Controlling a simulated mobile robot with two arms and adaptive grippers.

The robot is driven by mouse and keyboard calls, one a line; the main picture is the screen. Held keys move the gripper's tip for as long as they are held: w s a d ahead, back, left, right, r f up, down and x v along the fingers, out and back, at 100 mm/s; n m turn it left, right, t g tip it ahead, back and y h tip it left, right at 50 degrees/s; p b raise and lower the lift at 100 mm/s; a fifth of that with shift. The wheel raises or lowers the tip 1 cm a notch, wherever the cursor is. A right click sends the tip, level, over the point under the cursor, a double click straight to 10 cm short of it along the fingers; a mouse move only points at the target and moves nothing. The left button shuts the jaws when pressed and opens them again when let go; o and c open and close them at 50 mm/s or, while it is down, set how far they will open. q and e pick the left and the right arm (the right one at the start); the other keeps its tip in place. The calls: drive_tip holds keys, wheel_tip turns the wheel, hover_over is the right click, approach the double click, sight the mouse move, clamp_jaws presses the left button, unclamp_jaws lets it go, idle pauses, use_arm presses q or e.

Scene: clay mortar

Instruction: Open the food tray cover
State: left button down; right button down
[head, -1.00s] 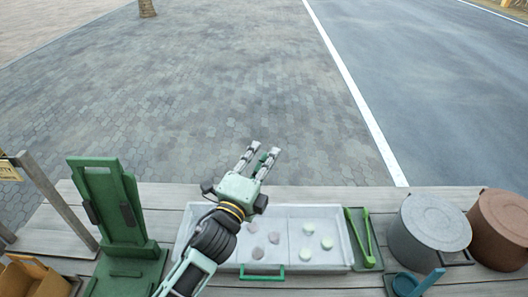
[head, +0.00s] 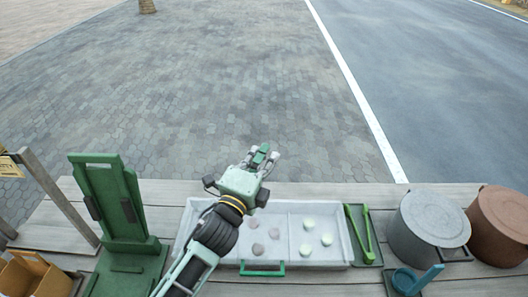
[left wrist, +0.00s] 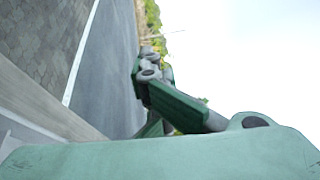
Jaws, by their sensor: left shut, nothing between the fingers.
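The food tray (head: 335,258) is a long pale tray on the wooden counter, with several pinkish and pale green discs inside. A green handle (head: 262,269) shows at its near edge. I cannot tell the cover's exact outline; it may be clear. My left gripper (head: 262,154) is shut and empty, above and beyond the tray's far edge, not touching the handle. My left arm hides part of the tray's left side. In the left wrist view the shut fingers (left wrist: 150,65) show against road and sky. My right gripper is not in view.
Green tongs (head: 360,234) lie right of the tray. A grey pot (head: 430,225) and a brown pot (head: 500,225) stand further right, with a blue ladle (head: 425,278) in front. A green stand (head: 108,210) rises left of the tray. Open pavement lies beyond the counter.

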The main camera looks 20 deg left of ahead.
use_arm(q)
drive_tip(key=c, duration=2.5)
unclamp_jaws()
drive_tip(key=o, duration=0.3)
drive_tip(key=shift+o, duration=0.2)
drive_tip(key=s+a+f, duration=0.1)
drive_tip(key=s, duration=1.1)
drive_tip(key=shift+a+f, duration=0.15)
drive_tip(key=shift+f, duration=0.05)
drive_tip(key=shift+w, duration=0.1)
